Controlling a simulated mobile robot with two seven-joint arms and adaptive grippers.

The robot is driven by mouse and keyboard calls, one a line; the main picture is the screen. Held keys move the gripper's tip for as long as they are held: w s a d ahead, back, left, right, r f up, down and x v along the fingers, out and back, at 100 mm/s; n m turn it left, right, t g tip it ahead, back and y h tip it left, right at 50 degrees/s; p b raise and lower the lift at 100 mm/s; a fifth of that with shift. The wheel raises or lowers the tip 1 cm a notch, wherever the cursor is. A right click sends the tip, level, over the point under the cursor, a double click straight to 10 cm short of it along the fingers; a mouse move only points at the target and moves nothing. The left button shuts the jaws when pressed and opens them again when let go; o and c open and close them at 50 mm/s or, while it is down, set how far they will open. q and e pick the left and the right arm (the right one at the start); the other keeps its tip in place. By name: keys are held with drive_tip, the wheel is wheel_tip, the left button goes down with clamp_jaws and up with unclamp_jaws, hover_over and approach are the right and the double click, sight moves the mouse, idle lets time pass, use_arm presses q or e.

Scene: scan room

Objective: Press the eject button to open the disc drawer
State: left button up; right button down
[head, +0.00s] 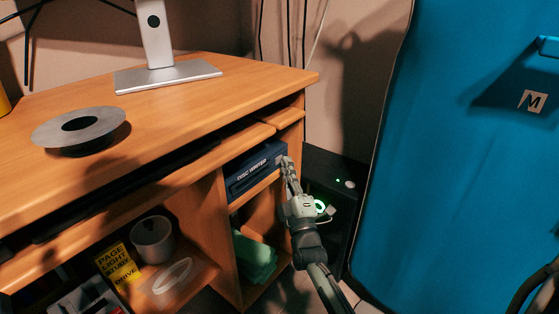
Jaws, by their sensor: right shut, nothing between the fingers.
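The disc writer (252,174) is a dark blue box with white lettering on its front. My right gripper (285,163) is shut and empty. Its fingertips are at the right end of the disc writer's front; I cannot tell whether they touch it. The eject button is not discernible, and that end of the front is partly hidden behind the fingers. No drawer shows out of the front. My left gripper is not in view.
The wooden desk (190,88) holds a monitor stand (165,76) and a grey ring-shaped disc (50,131). A black cabinet (335,167) and a blue suitcase-like panel (455,175) stand close on the right.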

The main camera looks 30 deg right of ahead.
drive_tip(key=shift+w+a, duration=0.1)
drive_tip(key=shift+w, duration=0.25)
idle(0.6)
drive_tip(key=shift+s+d+p, duration=0.25)
drive_tip(key=shift+s+p, duration=0.3)
drive_tip(key=shift+s, duration=0.3)
